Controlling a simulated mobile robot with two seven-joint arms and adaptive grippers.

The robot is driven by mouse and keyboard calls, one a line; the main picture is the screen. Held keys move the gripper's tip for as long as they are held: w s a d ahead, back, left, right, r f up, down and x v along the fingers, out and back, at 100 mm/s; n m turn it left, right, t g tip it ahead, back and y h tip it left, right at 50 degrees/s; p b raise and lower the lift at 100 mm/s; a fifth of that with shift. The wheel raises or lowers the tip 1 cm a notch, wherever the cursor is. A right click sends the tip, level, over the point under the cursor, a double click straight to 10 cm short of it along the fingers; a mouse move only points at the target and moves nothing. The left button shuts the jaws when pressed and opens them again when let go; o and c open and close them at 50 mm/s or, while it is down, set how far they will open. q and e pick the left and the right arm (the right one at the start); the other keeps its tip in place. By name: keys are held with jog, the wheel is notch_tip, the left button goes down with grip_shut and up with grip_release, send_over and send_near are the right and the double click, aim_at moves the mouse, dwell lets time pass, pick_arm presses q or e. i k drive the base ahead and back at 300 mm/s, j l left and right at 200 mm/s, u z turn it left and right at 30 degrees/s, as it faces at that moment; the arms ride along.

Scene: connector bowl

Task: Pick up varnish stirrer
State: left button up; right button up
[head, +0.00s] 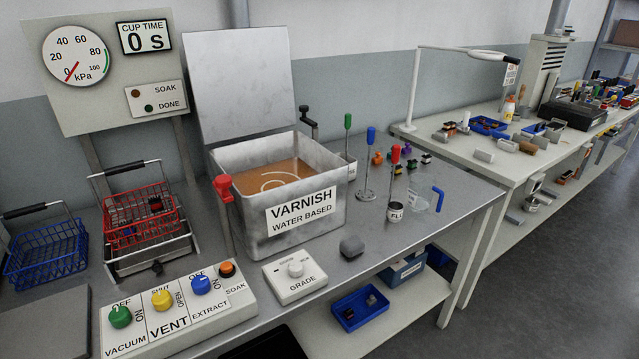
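Several upright rods with coloured grips stand right of the varnish tank; no label marks one as the varnish stirrer. The blue-gripped rod (369,160) has a flat round foot resting on the bench. The green-gripped rod (347,133) stands behind it at a white container, partly hidden by the tank. The red-gripped rod (394,168) stands at a small metal cup (396,212) lettered "FLO". The open varnish tank (300,218) holds brown liquid with a pale curved streak on its surface. Neither of my grippers is in view.
A clear jug with a blue handle (438,199) stands near the bench's right edge. Red (140,215) and blue (46,252) baskets stand left.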

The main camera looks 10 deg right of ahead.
aim_at(365, 194)
jog(key=l+u, duration=0.15)
jog(key=u, duration=0.3)
jog(key=l+u, duration=0.1)
jog(key=u, duration=0.4)
jog(key=l+u, duration=0.3)
jog(key=l, duration=0.15)
jog(key=k+l+u, duration=0.15)
jog(key=l+u, duration=0.2)
jog(key=k+l, duration=0.1)
jog(key=l, duration=0.25)
jog(key=k+l+u, duration=0.15)
jog(key=l, duration=0.2)
jog(key=k+l, duration=0.1)
jog(key=l, duration=0.25)
jog(key=u, duration=0.05)
